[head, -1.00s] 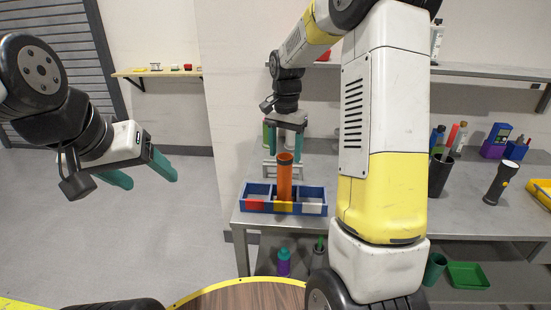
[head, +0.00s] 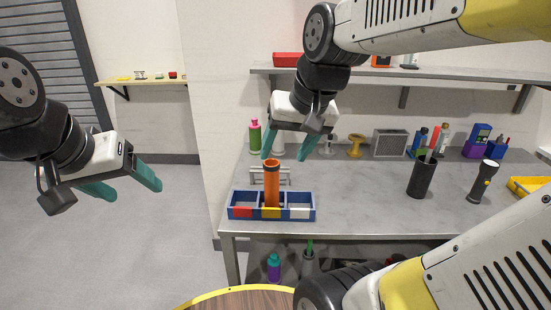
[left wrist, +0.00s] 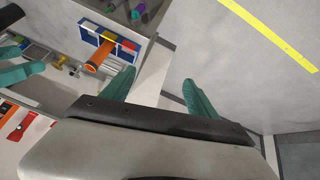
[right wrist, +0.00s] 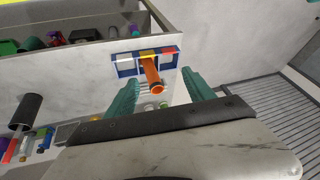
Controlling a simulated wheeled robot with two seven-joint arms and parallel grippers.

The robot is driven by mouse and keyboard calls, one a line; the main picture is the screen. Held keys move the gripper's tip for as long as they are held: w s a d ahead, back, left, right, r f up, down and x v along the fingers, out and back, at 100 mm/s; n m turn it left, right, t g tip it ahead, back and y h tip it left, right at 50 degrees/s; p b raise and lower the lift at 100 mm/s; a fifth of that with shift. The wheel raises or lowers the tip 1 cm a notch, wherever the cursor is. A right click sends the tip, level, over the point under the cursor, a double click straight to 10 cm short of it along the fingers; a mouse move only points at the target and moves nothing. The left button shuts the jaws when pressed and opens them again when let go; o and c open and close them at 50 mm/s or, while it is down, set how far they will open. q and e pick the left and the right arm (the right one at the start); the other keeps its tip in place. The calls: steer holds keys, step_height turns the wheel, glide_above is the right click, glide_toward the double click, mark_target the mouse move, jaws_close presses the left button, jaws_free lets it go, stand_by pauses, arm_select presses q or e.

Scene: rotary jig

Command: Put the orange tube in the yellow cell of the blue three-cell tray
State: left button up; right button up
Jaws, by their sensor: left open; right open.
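The orange tube (head: 271,186) stands upright in the middle cell, marked yellow, of the blue three-cell tray (head: 243,211). The tray sits near the front left edge of the grey table. The tube also shows in the right wrist view (right wrist: 153,74) and in the left wrist view (left wrist: 99,56). My right gripper (head: 288,154) is open and empty, above and behind the tube, with its fingers apart from it. My left gripper (head: 124,190) is open and empty, out over the floor left of the table.
A black cup (head: 421,178) and a flashlight (head: 483,181) stand on the right of the table. A small rack (head: 285,174) is behind the tray. Bottles, a yellow spool (head: 355,146) and a grey box (head: 389,143) line the back. The table's middle is clear.

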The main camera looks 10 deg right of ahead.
steer(key=shift+n+t, duration=0.6)
steer(key=shift+n, duration=0.2)
steer(key=shift+s+a+f, duration=0.1)
steer(key=shift+s+f, duration=0.05)
steer(key=shift+s, duration=0.6)
steer(key=shift+s+a+f, duration=0.1)
steer(key=shift+s+f, duration=0.1)
steer(key=shift+s, duration=0.5)
steer(key=shift+s+a+f, duration=0.1)
steer(key=shift+s+f, duration=0.05)
steer(key=shift+s, duration=0.6)
